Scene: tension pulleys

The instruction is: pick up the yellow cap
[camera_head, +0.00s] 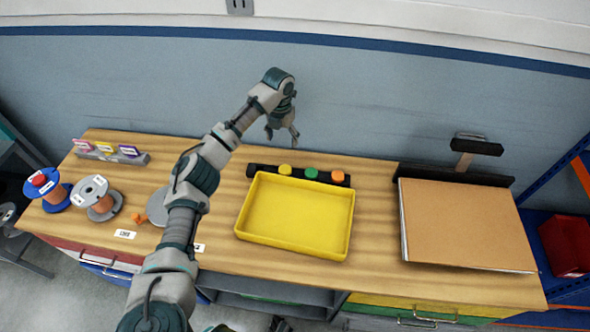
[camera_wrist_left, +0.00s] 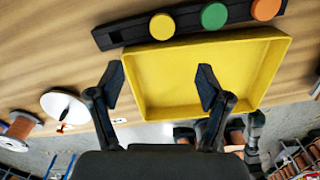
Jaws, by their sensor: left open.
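The yellow cap (camera_head: 285,169) sits on a black bar (camera_head: 261,169) behind the yellow tray, left of a green cap (camera_head: 311,173) and an orange cap (camera_head: 338,176). The yellow cap also shows in the left wrist view (camera_wrist_left: 162,26), at the top and ahead of the fingers. My left gripper (camera_head: 283,136) is open and empty, raised above the back of the bench near the yellow cap and apart from it. Its two spread fingers show over the tray in the left wrist view (camera_wrist_left: 160,80). My right gripper is not seen.
The yellow tray (camera_head: 240,230) is empty and stands just in front of the bar. Spools (camera_head: 98,190) and a small label rack (camera_head: 110,152) stand at the left. A brown board (camera_head: 460,225) lies at the right. A wall rises behind the bench.

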